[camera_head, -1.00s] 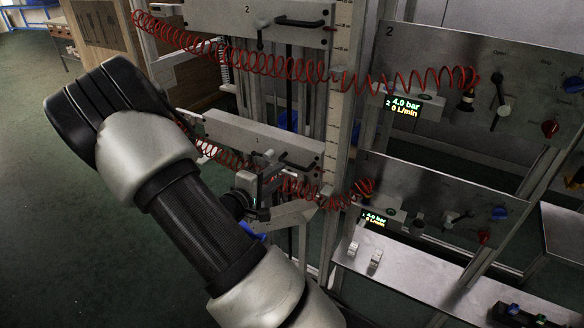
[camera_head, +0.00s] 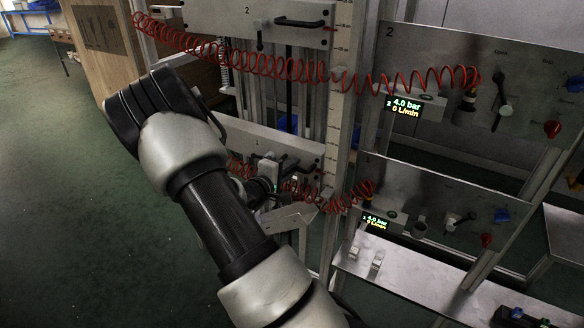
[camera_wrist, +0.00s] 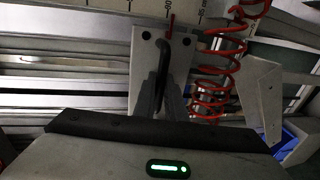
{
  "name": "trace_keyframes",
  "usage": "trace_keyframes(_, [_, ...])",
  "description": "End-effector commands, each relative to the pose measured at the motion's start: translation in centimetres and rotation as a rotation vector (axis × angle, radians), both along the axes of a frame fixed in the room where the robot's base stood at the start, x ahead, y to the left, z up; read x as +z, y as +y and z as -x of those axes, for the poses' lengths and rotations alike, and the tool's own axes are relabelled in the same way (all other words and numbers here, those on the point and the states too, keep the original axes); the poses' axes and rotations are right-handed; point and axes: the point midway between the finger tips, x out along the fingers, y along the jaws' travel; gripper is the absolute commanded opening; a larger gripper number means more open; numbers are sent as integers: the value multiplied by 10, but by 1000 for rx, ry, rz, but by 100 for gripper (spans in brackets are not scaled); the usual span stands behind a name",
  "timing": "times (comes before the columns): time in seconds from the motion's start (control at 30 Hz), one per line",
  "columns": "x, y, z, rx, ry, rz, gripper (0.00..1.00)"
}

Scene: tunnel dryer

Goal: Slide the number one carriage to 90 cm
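The number one carriage is the lower pale plate (camera_head: 298,149) marked 1, with a black bar handle (camera_head: 297,163) at its right end. In the wrist view the carriage plate (camera_wrist: 143,50) shows, with the handle (camera_wrist: 163,47) standing out and a red pointer (camera_wrist: 171,22) by the scale strip (camera_wrist: 205,12). My gripper (camera_wrist: 160,80) is at the handle, with one grey finger on each side of it. I cannot tell whether the fingers touch it. In the head view my gripper (camera_head: 268,172) is small and partly hidden by red hose and my arm.
The number two carriage (camera_head: 230,12) sits above. A red coiled hose (camera_head: 325,195) hangs close beside my gripper, also in the wrist view (camera_wrist: 215,85). Panels with valves (camera_head: 440,205) and a metal shelf (camera_head: 400,270) stand at right. The green floor at left is open.

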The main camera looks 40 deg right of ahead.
Motion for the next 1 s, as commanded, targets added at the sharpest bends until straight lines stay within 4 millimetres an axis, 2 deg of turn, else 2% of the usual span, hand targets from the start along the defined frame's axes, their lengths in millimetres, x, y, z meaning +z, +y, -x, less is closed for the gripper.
trace_keyframes(0.27, [1,0,0,0,0,1,0])
trace_keyframes(0.5, [12,0,0,0,-1,4,0])
trace_keyframes(0.73, [11,-1,0,-2,-6,6,0])
trace_keyframes(0.77, [11,-1,0,-2,-6,6,12])
trace_keyframes(0.87, [11,-1,0,-1,-4,6,29])
trace_keyframes(1.0, [9,0,0,0,-2,3,30])
